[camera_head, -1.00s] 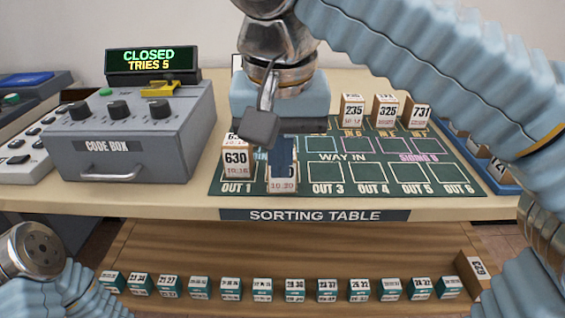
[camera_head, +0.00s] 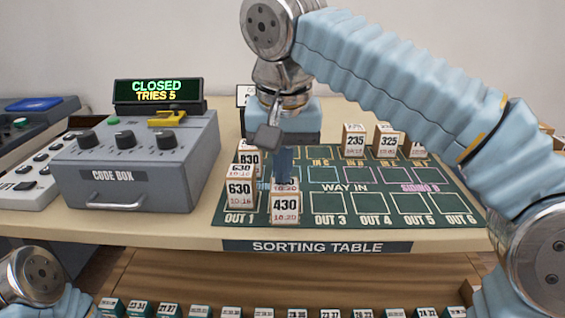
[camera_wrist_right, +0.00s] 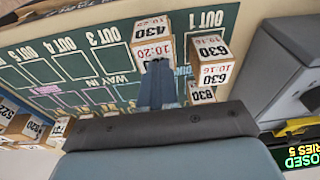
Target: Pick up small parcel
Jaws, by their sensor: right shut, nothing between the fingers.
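A small white-and-brown parcel marked 430 (camera_head: 285,208) stands upright in the OUT 2 place of the sorting table's green mat. It also shows in the right wrist view (camera_wrist_right: 152,36). My right gripper (camera_head: 282,180) is shut and empty, pointing down at the parcel's back upper side. Its blue fingers (camera_wrist_right: 158,88) hide part of the parcel's top; I cannot tell whether they touch it. Another parcel marked 630 (camera_head: 239,194) stands to the left in OUT 1, with one marked 830 (camera_head: 248,160) behind it. Only a link of my left arm shows at the lower left.
Parcels marked 235 (camera_head: 355,141) and 325 (camera_head: 387,138) stand at the back right. OUT 3 to OUT 6 are empty. Several small numbered blocks line the lower shelf.

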